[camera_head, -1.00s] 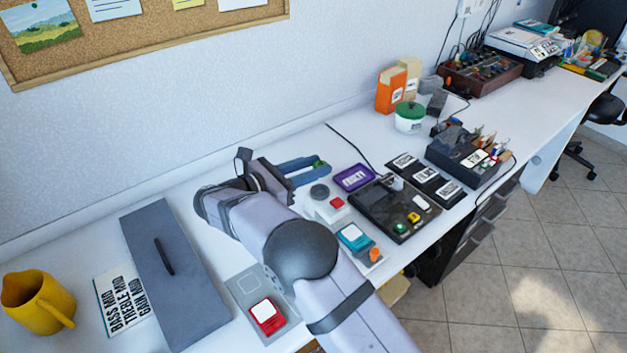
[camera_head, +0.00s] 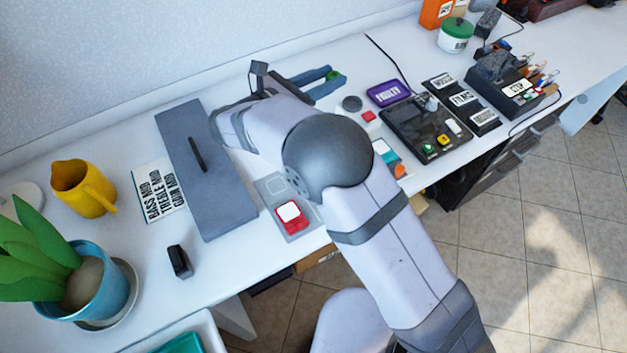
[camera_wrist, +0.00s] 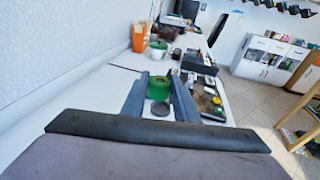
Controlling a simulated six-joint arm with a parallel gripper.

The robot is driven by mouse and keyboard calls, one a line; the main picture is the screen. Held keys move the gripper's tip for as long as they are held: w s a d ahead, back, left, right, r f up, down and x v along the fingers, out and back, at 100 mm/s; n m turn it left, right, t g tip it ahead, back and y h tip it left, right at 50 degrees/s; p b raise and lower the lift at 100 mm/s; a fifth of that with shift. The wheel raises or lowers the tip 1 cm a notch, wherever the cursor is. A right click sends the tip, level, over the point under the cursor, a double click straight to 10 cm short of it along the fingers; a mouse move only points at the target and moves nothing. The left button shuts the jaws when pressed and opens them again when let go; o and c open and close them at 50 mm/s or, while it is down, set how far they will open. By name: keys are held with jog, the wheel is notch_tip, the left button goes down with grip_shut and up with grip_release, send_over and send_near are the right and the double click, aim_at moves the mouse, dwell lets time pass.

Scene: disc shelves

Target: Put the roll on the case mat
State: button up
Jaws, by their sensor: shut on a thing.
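My gripper (camera_head: 338,78) is over the back of the desk, its two blue-grey fingers pointing right. It is shut on a green roll (camera_head: 332,75), of which only a small part shows between the fingers. In the wrist view the roll (camera_wrist: 158,87) sits between the fingers near their tips. No mat is clearly marked as the case mat. A grey mat (camera_head: 272,186) with a pale square outline and a red-and-white block lies at the front edge, beside my arm. A long grey slab with a black handle (camera_head: 196,155) lies left of it.
A dark round disc (camera_head: 351,103) and a purple FAULTY tray (camera_head: 388,93) are close to my gripper. A black panel (camera_head: 432,130) lies to the right. A yellow jug (camera_head: 84,188), a potted plant (camera_head: 98,290) and a small black object (camera_head: 179,262) stand left.

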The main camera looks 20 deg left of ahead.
jog(key=s+a+f+n+t+y+p, duration=0.1)
jog(key=s+a+n+y+p, duration=0.1)
jog(key=s+a+n+y, duration=0.3)
jog(key=s+a+f+n+t+y+p, duration=0.1)
jog(key=s+f+t+y+p, duration=0.1)
jog(key=s+y, duration=0.35)
jog(key=n+g+y+p, duration=0.2)
jog(key=n+y+p, duration=0.1)
jog(key=n+y, duration=0.2)
send_over(283, 202)
notch_tip(283, 202, down, 3)
jog(key=shift+f, duration=2.75)
jog(key=shift+f+b, duration=0.3)
jog(key=shift+f, duration=1.75)
jog(key=shift+f, duration=0.1)
jog(key=shift+f, duration=0.15)
jog(key=o, duration=1.1)
jog(key=shift+c, duration=0.2)
